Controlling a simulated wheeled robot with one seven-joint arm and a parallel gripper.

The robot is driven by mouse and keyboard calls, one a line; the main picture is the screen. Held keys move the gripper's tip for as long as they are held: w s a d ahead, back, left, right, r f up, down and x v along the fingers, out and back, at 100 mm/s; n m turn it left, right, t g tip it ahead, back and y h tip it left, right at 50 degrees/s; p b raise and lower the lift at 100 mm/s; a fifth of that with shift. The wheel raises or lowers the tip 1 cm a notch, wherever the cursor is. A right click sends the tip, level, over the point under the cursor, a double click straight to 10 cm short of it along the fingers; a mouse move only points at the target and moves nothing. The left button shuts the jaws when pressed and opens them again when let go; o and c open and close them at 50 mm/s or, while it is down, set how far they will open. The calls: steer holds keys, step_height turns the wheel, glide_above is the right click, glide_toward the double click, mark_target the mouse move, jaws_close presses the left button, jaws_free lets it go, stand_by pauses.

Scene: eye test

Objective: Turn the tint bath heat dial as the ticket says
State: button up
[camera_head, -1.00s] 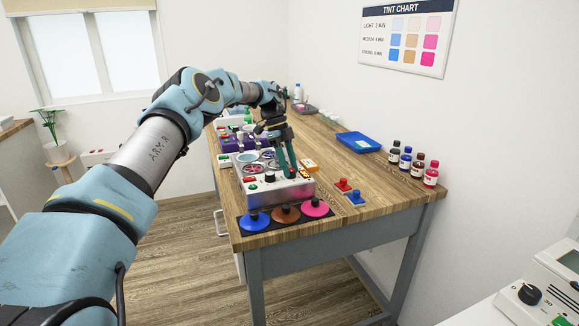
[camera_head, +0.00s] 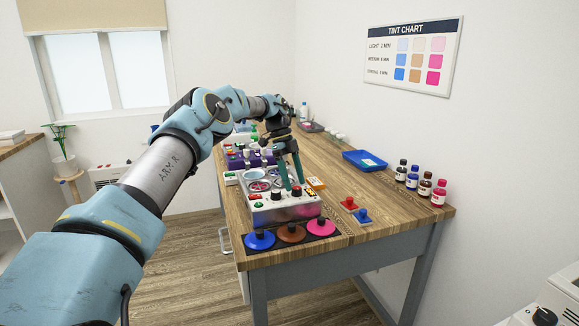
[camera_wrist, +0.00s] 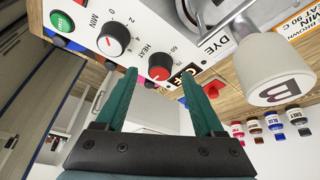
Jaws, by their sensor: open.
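The tint bath (camera_head: 268,215) is a metal box with dials on its panel, near the table's front end. In the wrist view the heat dial (camera_wrist: 159,73), dark with a red face, sits between my open green fingers, with a finger on each side. I cannot tell whether they touch it. 60 and 75 are printed beside it. My gripper (camera_head: 292,184) is over the panel in the head view, also seen in the wrist view (camera_wrist: 157,78). The ticket (camera_wrist: 303,25) is partly cut off; "BROWN", "MIN" and "HEAT 90 C" are readable.
The minute dial (camera_wrist: 112,40) and a green button (camera_wrist: 62,21) are close by. Blue, brown and pink lids (camera_head: 290,233) lie in front of the bath. A blue tray (camera_head: 364,160) and several bottles (camera_head: 424,187) stand right.

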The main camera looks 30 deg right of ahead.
steer(key=p+v, duration=0.7)
steer(key=v, duration=0.2)
steer(key=shift+s, duration=0.2)
steer(key=shift+w, duration=0.1)
stand_by(0.5)
